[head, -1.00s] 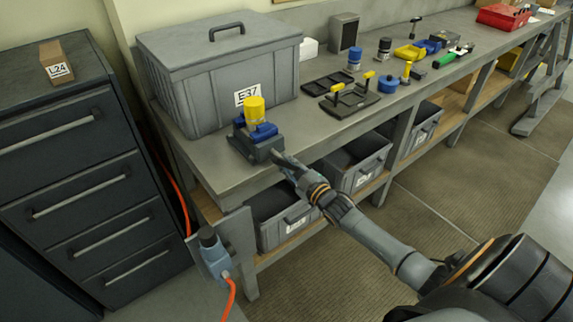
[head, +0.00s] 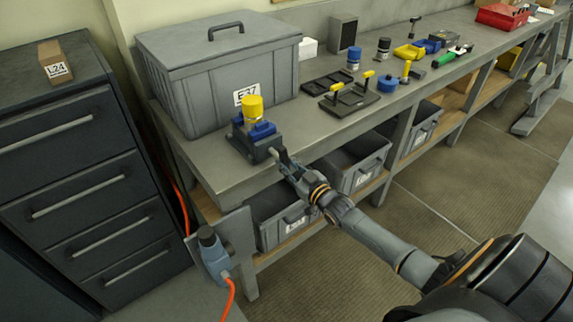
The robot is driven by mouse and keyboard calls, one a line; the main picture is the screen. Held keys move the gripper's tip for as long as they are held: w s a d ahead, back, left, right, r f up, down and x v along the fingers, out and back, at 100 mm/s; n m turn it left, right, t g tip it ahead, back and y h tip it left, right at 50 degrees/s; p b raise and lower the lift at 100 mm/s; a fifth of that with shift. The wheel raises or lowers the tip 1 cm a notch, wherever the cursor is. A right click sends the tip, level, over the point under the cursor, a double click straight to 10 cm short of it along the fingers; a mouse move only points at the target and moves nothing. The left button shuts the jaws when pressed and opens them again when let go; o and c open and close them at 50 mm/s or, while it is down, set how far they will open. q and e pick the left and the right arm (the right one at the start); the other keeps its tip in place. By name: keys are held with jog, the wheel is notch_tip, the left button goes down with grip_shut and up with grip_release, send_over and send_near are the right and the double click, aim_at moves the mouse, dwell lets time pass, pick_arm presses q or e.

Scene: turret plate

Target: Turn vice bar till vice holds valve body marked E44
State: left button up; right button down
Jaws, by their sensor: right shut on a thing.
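A small vice (head: 250,145) with a dark body and blue jaws (head: 262,131) sits at the front left corner of the workbench. A yellow valve body (head: 252,108) stands upright between the jaws; its marking is too small to read. I cannot tell whether the jaws press on it. My right gripper (head: 281,158) is at the front right side of the vice, beyond the bench edge. It is shut on the vice bar, which is mostly hidden by the fingers. My left gripper is not in view.
A large grey lidded box (head: 215,75) marked E37 stands behind the vice. Black fixtures (head: 350,100) and small parts lie farther right on the bench (head: 205,165). Grey bins (head: 355,165) sit below. A dark drawer cabinet (head: 75,170) stands at left.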

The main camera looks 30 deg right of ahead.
jog(key=shift+s+f, duration=0.1)
jog(key=shift+f, duration=0.15)
jog(key=c, duration=1.5)
grip_release()
jog(key=shift+o, duration=1.4)
jog(key=shift+s+r, duration=0.1)
jog(key=shift+r, duration=0.2)
jog(key=shift+s+f, duration=0.1)
jog(key=shift+s, duration=0.3)
jog(key=s, duration=1.1)
jog(key=shift+s+d, duration=0.15)
jog(key=shift+d, duration=0.3)
